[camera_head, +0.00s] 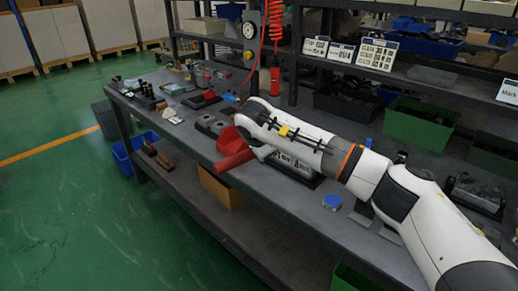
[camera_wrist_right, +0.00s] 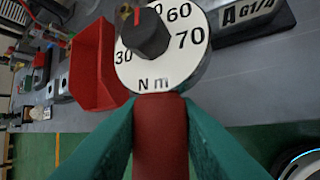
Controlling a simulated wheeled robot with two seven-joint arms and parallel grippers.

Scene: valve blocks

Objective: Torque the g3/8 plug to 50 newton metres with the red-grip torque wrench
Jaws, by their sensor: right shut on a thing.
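My right gripper (camera_wrist_right: 160,120), with green fingers, is shut on the red grip (camera_wrist_right: 160,150) of the torque wrench. The wrench's white dial (camera_wrist_right: 190,65) faces the right wrist camera, with 30, 60, 70 and N m readable. A black knob (camera_wrist_right: 148,38) with a red mark pointing up covers part of the scale. In the head view my right arm reaches left over the bench, and its gripper is mostly hidden. A block labelled A G1/4 (camera_wrist_right: 250,15) lies beyond the dial at the right. I cannot make out the G3/8 plug. My left gripper is not in view.
A red bin (camera_wrist_right: 92,65) stands close left of the wrench. The grey bench (camera_head: 310,222) carries labelled blocks (camera_head: 298,166), a blue round thing (camera_head: 331,201) and small parts at the far left. A red coiled hose (camera_head: 276,22) hangs above. The green aisle floor (camera_head: 90,210) is clear.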

